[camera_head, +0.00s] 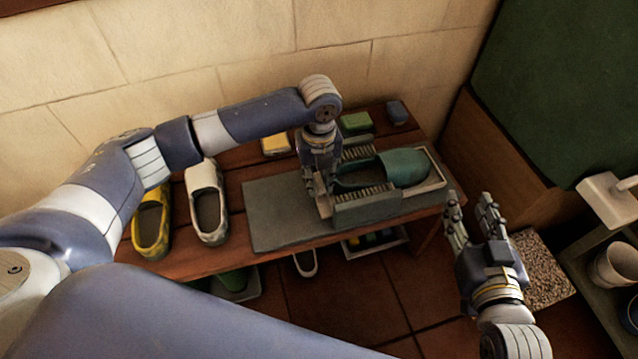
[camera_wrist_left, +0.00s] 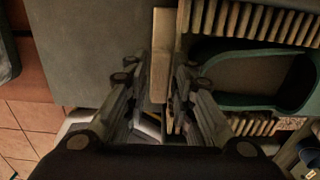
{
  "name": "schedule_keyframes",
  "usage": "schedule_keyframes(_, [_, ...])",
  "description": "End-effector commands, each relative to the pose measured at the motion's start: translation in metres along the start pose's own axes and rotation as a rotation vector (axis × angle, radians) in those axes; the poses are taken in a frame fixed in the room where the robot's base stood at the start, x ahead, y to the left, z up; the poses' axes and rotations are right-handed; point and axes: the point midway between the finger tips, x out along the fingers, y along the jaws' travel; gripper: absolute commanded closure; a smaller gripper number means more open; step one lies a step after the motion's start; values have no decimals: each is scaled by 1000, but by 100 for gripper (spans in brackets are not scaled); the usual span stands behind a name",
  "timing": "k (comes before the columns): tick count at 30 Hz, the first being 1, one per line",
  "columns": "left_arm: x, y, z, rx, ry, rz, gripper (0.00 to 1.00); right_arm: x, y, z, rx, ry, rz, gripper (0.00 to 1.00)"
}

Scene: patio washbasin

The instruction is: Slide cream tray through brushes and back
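The cream tray (camera_head: 436,181) lies lengthwise on the bench between two brush strips, the near one (camera_head: 368,208) and the far one (camera_head: 357,153). A green shoe (camera_head: 404,168) rests on it, toe to the right. The tray's left end bar also shows in the left wrist view (camera_wrist_left: 161,50). My left gripper (camera_head: 319,190) points down at that end. In the left wrist view its fingers (camera_wrist_left: 160,75) stand apart on either side of the bar, seemingly with small gaps; contact is hard to judge. My right gripper (camera_head: 470,200) is open and empty, right of the bench front.
A grey slab (camera_head: 275,215) lies left of the tray with its top clear. A yellow shoe (camera_head: 151,225) and a white shoe (camera_head: 206,200) stand further left. A yellow block (camera_head: 276,144), a green block (camera_head: 355,122) and a dark block (camera_head: 397,111) lie along the back.

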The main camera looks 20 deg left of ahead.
Motion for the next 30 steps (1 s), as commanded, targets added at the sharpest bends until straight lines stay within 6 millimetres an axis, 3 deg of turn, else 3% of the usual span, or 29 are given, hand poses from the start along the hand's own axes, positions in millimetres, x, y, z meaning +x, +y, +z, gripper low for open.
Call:
schedule_keyframes(6, [12, 0, 0, 0, -1, -1, 77, 2, -3, -19, 1, 97, -6, 60])
schedule_keyframes(16, [13, 0, 0, 0, -1, -1, 77, 2, -3, -23, 1, 114, -7, 60])
schedule_keyframes(20, [13, 0, 0, 0, -1, -1, 100, 2, -3, -23, 1, 113, -7, 60])
schedule_keyframes(30, [12, 2, 0, 0, 0, 0, 100, 1, -2, -19, 1, 85, -5, 60])
